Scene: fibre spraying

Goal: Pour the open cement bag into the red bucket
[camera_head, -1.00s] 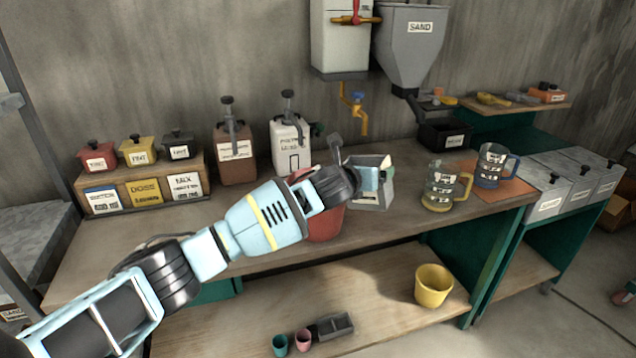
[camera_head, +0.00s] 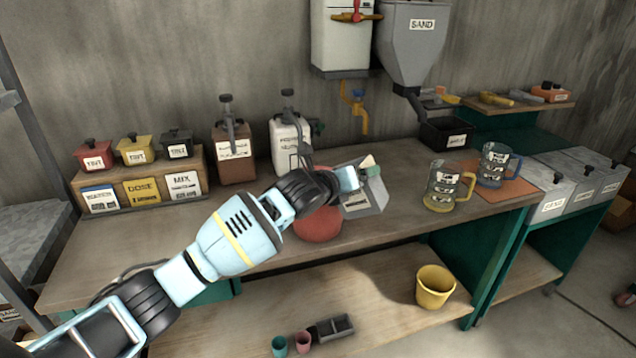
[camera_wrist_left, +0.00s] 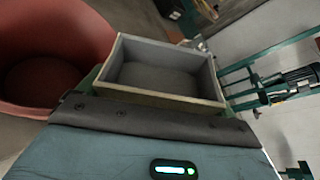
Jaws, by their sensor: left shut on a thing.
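My left gripper (camera_head: 364,177) is shut on the open cement bag (camera_head: 366,203), a grey, box-like bag with a pale label. The bag is tilted and held just right of the red bucket (camera_head: 318,224) on the workbench. My forearm hides part of the bucket. In the left wrist view the bag's open mouth (camera_wrist_left: 160,98) shows grey powder inside, and the red bucket (camera_wrist_left: 95,35) is beside it at the upper left. No falling powder shows. My right gripper is not in view.
The workbench (camera_head: 400,160) holds a yellow measuring jug (camera_head: 447,190) and a blue one (camera_head: 493,165) to the right. Brown (camera_head: 233,155) and white (camera_head: 289,142) containers stand behind my arm. A grey sand hopper (camera_head: 412,45) hangs above. A yellow bucket (camera_head: 435,287) is on the lower shelf.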

